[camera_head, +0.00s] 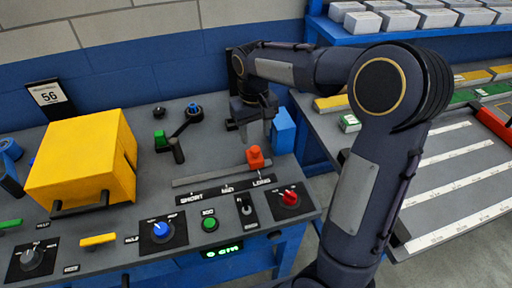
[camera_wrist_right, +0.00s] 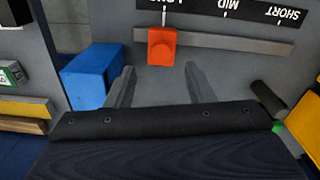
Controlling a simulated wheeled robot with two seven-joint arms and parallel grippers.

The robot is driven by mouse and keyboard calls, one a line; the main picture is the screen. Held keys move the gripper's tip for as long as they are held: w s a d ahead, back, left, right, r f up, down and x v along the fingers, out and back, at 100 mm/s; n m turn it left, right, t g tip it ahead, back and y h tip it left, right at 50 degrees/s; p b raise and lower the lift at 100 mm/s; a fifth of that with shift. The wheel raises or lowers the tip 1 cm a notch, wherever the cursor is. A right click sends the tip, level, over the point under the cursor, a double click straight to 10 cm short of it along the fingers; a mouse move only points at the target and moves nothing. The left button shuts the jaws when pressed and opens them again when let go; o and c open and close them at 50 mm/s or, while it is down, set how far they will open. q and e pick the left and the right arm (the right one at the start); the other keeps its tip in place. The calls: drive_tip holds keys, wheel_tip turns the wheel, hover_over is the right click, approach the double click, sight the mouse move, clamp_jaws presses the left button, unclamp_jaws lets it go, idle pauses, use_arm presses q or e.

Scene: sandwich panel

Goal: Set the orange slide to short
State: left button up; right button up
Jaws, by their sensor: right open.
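The orange slide (camera_head: 256,158) stands at the LONG end of its grey track (camera_head: 215,176), above a black label strip (camera_head: 228,188) marked SHORT, MID and LONG. In the right wrist view the orange slide (camera_wrist_right: 161,46) is just beyond the fingertips, under the LONG mark. The track (camera_wrist_right: 230,41) runs from it toward SHORT. My right gripper (camera_head: 257,133) is open and empty on the far side of the slide, apart from it. Its two spread fingers show in the right wrist view (camera_wrist_right: 161,75). My left gripper is not in view.
A blue block (camera_head: 283,130) stands close beside the right gripper; it also shows in the wrist view (camera_wrist_right: 91,76). A crank lever (camera_head: 187,128) and a yellow box (camera_head: 82,163) lie to the left. Red (camera_head: 290,198), green (camera_head: 209,224) and blue (camera_head: 160,231) controls line the near side.

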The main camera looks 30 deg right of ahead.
sight(255, 149)
wheel_tip(255, 149, down, 6)
drive_tip(key=shift+r, duration=0.15)
clamp_jaws()
idle(0.4)
